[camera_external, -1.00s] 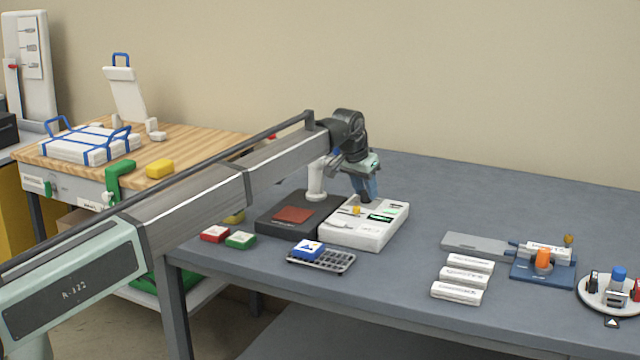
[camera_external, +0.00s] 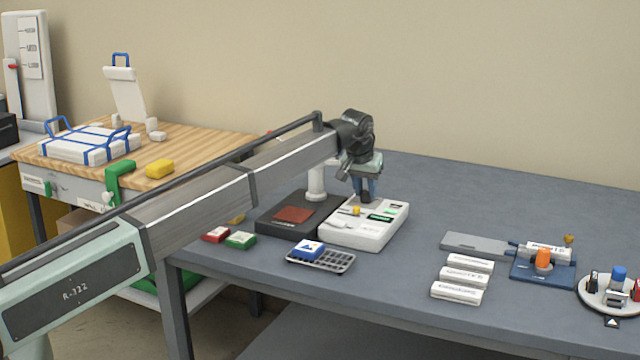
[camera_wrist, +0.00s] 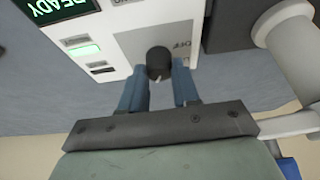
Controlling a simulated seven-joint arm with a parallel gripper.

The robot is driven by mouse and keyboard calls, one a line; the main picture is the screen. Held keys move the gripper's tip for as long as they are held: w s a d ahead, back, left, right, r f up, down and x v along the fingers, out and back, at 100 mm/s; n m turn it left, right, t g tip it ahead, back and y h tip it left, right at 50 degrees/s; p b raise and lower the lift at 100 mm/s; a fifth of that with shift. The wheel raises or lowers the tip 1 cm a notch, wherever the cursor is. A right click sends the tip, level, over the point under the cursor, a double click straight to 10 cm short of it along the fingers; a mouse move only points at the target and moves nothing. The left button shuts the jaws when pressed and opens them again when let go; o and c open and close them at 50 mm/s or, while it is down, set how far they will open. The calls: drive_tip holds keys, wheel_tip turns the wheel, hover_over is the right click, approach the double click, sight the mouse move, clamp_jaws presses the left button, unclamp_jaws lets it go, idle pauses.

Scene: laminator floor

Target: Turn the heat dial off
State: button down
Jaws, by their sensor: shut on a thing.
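The heat dial (camera_wrist: 158,63) is a small black knob with a pale pointer mark. It sits on a light grey panel of the white machine (camera_wrist: 120,50), with the word OFF printed beside it. My gripper (camera_wrist: 160,85) has its two blue fingers on either side of the dial and is shut on it. In the external view my gripper (camera_external: 366,192) points down at the back of the white machine (camera_external: 360,235), where the dial is mostly hidden by the fingers. A green READY display (camera_wrist: 50,10) and a lit green indicator (camera_wrist: 83,52) show on the machine.
A black press with a red pad (camera_external: 293,214) and a white column (camera_external: 316,180) stand close left of the machine. A grey rack with a blue block (camera_external: 308,250) lies in front. White boxes (camera_external: 465,275) lie to the right. The table behind is clear.

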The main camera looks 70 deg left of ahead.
drive_tip(key=n, duration=0.2)
drive_tip(key=n+g, duration=0.1)
drive_tip(key=n, duration=0.1)
drive_tip(key=shift+w+n+g+y, duration=0.2)
drive_tip(key=shift+n+g+y, duration=0.1)
drive_tip(key=shift+y, duration=0.1)
drive_tip(key=n+g, duration=0.1)
drive_tip(key=n, duration=0.2)
drive_tip(key=shift+w+d+n, duration=0.1)
drive_tip(key=shift+n, duration=0.3)
drive_tip(key=n+g, duration=0.1)
drive_tip(key=n, duration=0.2)
drive_tip(key=n+g, duration=0.2)
drive_tip(key=n, duration=0.2)
drive_tip(key=shift+w, duration=0.2)
drive_tip(key=n+h, duration=0.1)
drive_tip(key=n, duration=0.1)
drive_tip(key=n+g+h, duration=0.1)
drive_tip(key=n, duration=0.2)
drive_tip(key=shift+w+a+n, duration=0.1)
drive_tip(key=shift+a+n, duration=0.1)
drive_tip(key=shift+n, duration=0.1)
drive_tip(key=n+h, duration=0.1)
drive_tip(key=n, duration=0.1)
drive_tip(key=n+g+h, duration=0.1)
drive_tip(key=n, duration=0.2)
drive_tip(key=shift+a+n, duration=0.1)
drive_tip(key=shift+n, duration=0.2)
